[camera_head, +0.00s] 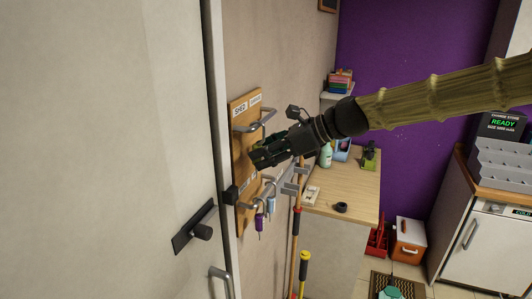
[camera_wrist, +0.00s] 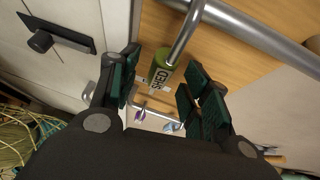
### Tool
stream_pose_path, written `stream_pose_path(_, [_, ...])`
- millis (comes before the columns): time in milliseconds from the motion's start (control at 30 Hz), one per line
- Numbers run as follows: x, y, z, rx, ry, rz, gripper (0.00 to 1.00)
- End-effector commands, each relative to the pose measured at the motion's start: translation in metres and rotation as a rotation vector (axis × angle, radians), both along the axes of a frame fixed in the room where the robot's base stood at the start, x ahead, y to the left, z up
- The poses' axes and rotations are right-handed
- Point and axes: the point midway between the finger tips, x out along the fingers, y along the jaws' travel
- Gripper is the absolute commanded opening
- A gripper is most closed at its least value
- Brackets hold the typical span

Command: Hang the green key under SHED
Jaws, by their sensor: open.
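The green key's tag (camera_wrist: 161,74), marked SHED, is in the wrist view between the fingers of my gripper (camera_wrist: 158,88). My gripper is open, with a finger on each side of the tag and gaps visible. In the head view my gripper (camera_head: 258,155) is in front of the wooden key board (camera_head: 243,165), hiding its middle and most of the green key. The SHED label (camera_head: 240,109) is at the board's top left, above a metal hook (camera_head: 266,112).
A purple key (camera_head: 259,222) and a pale blue key (camera_head: 271,204) hang from lower hooks. A door with a black handle (camera_head: 200,231) is left of the board. Long-handled tools (camera_head: 303,265) and a wooden-topped counter (camera_head: 345,185) are to the right.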

Motion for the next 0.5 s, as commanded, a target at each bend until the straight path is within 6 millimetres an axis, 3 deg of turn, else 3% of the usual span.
stream_pose_path(267, [-0.001, -0.007, 0.005, 0.000, -0.001, 0.000, 0.47])
stream_pose_path(500, [-0.007, -0.037, 0.023, 0.001, -0.002, -0.003, 0.47])
